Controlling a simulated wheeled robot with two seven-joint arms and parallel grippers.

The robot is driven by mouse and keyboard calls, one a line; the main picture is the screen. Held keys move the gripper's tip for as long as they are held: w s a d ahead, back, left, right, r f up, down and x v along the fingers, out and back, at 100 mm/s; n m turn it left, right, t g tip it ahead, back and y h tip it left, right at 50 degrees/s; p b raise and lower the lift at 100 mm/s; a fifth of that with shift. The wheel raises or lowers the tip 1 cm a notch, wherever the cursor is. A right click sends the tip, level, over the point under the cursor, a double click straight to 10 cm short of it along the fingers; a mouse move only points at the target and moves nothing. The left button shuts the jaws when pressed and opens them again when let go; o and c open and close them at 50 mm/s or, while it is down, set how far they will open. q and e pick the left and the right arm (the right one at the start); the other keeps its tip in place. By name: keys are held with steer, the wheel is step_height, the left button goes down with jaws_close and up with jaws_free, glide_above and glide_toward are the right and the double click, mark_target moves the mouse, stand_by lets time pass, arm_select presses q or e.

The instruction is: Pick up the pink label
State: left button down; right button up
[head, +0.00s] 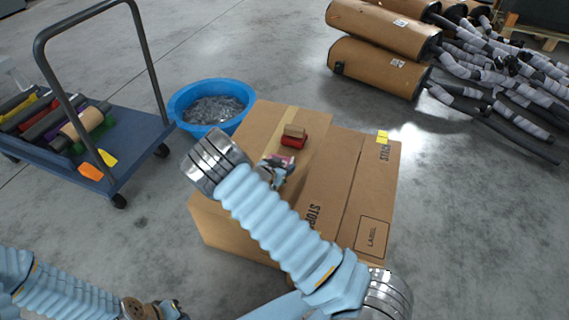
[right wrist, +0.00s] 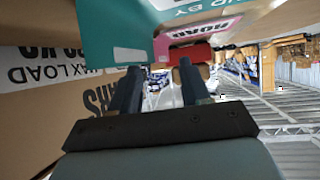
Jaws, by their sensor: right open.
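The pink label (right wrist: 196,36) has dark lettering and shows at the top of the right wrist view, beside a teal label (right wrist: 110,35). In the head view a small pinkish patch (head: 285,158) shows at the gripper, partly hidden. My right gripper (head: 284,168) is over the top of the large cardboard box, just in front of a red object (head: 294,138). Its two fingers stand apart in the right wrist view (right wrist: 158,75), with the pink label beyond their tips. I cannot tell whether they touch it. My left gripper (head: 165,309) is low at the left, mostly cut off.
The cardboard box (head: 370,190) fills the middle, with a yellow label (head: 382,137) on its far edge. A blue tub (head: 185,98) stands behind it. A blue trolley (head: 130,135) is at left. Wrapped mufflers (head: 375,67) and pipes lie at the back right.

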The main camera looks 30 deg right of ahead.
mark_target(288, 163)
steer(key=x, duration=0.3)
steer(key=shift+w+d, duration=0.1)
steer(key=shift+d, duration=0.1)
jaws_close()
